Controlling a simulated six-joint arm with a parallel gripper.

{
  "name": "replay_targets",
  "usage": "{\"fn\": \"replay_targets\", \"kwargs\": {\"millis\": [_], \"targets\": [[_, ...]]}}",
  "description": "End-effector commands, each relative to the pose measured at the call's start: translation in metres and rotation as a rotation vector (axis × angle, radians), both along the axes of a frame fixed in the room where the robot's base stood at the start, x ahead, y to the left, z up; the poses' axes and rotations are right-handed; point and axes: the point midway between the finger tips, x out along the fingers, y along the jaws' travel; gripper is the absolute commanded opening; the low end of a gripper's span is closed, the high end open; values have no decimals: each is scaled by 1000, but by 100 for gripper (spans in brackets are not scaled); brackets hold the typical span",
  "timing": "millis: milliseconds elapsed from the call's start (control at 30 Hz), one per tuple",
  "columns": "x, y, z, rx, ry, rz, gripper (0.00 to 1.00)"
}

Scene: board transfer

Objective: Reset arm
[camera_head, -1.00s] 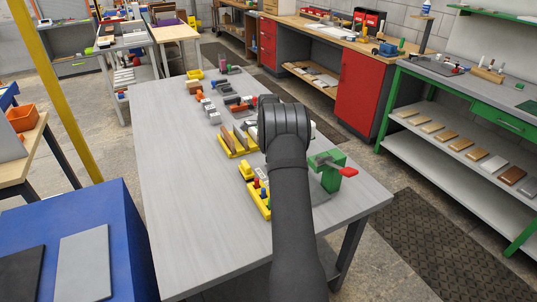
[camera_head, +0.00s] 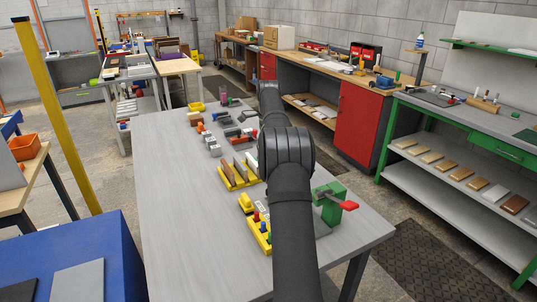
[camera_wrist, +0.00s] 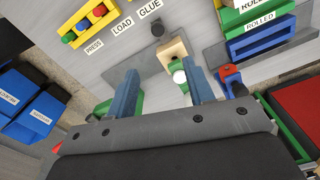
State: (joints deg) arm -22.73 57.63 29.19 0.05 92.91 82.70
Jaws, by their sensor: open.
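In the head view my dark arm reaches over the grey table (camera_head: 185,215), and its bulk hides my gripper there. In the wrist view my gripper (camera_wrist: 163,78) is open, with two blue-grey fingers apart and nothing held. Beyond and between the fingertips is a beige block (camera_wrist: 171,50) with a white round tip under it. The label strip with PRESS, LOAD and GLUE (camera_wrist: 122,27) lies beyond, next to a yellow rack (camera_wrist: 72,41) of coloured pegs.
A green clamp with a red handle (camera_head: 328,199) stands right of my arm. A yellow rack with upright boards (camera_head: 236,182) stands left of it. Blue and green trays (camera_wrist: 262,40) are at the upper right in the wrist view. The table's left side is clear.

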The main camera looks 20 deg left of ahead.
Motion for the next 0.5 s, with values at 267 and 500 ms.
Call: {"fn": "replay_targets", "kwargs": {"millis": [267,500], "targets": [[0,0,-1,0,0,0,48],[-1,0,-25,-3,4,0,48]]}}
